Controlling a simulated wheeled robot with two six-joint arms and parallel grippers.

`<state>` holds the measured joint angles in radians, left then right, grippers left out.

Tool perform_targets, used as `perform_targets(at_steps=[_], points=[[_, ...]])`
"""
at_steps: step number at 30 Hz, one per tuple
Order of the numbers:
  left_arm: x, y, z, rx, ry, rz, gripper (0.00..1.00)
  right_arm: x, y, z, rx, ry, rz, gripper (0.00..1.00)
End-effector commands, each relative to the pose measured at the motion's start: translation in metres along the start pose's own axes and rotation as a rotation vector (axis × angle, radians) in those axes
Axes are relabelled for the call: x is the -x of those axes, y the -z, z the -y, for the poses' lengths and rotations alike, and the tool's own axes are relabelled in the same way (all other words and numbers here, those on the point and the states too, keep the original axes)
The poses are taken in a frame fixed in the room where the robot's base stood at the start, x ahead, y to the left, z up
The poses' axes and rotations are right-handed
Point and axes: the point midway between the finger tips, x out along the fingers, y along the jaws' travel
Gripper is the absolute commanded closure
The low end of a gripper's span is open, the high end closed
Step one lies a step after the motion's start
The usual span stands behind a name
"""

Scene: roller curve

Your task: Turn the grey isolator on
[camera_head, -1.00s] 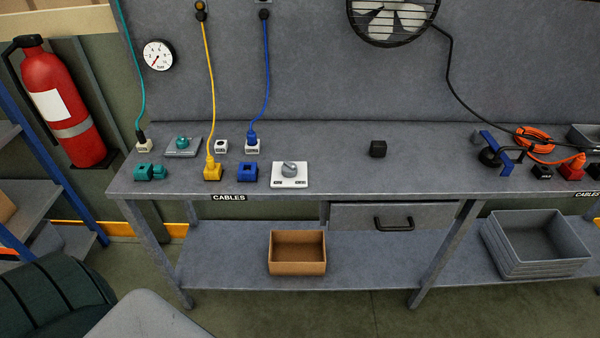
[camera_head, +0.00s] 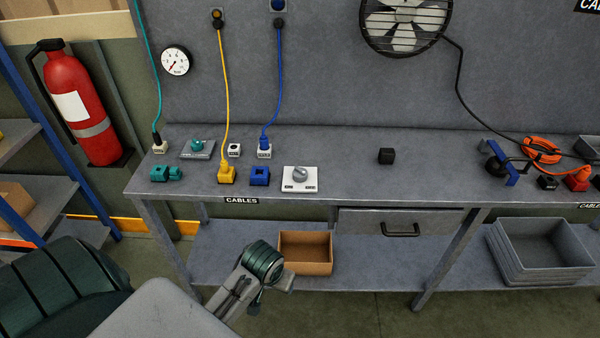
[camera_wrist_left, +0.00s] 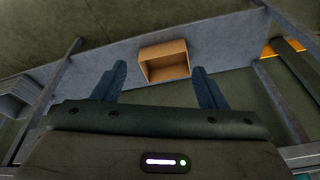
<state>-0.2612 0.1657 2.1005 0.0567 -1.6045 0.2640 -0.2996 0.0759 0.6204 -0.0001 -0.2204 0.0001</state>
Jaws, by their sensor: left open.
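The grey isolator (camera_head: 300,175) is a grey rotary knob on a white plate, lying on the bench top near its front edge. Small labels sit at the plate's front corners, too small to read. My left gripper (camera_head: 279,281) is low in front of the bench, below and left of the isolator and apart from it. In the left wrist view my left gripper (camera_wrist_left: 160,72) has its two fingers spread, with nothing between them. The isolator does not show in that view. My right gripper is not in view.
A teal knob on a grey plate (camera_head: 197,148) stands further left. Yellow (camera_head: 227,175) and blue (camera_head: 260,176) sockets lie left of the isolator. A brown box (camera_head: 305,254) sits on the lower shelf. A drawer handle (camera_head: 401,231) juts out.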

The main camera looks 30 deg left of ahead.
Motion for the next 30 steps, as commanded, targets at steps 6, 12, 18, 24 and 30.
perform_targets(at_steps=[6, 12, 18, 24, 30], points=[[0.003, 0.070, 0.006, 0.175, 0.021, 0.030, 0.34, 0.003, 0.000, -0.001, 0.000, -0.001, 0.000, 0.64], [0.007, 0.156, 0.018, 0.413, 0.050, 0.078, 0.34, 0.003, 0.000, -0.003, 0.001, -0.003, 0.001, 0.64], [0.027, 0.242, 0.035, 0.670, 0.075, 0.131, 0.34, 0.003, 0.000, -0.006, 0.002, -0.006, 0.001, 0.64], [0.065, 0.316, 0.054, 0.919, 0.094, 0.186, 0.34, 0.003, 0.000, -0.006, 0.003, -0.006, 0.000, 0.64], [0.100, 0.359, 0.068, 1.087, 0.101, 0.231, 0.34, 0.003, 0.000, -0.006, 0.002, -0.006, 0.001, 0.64]])
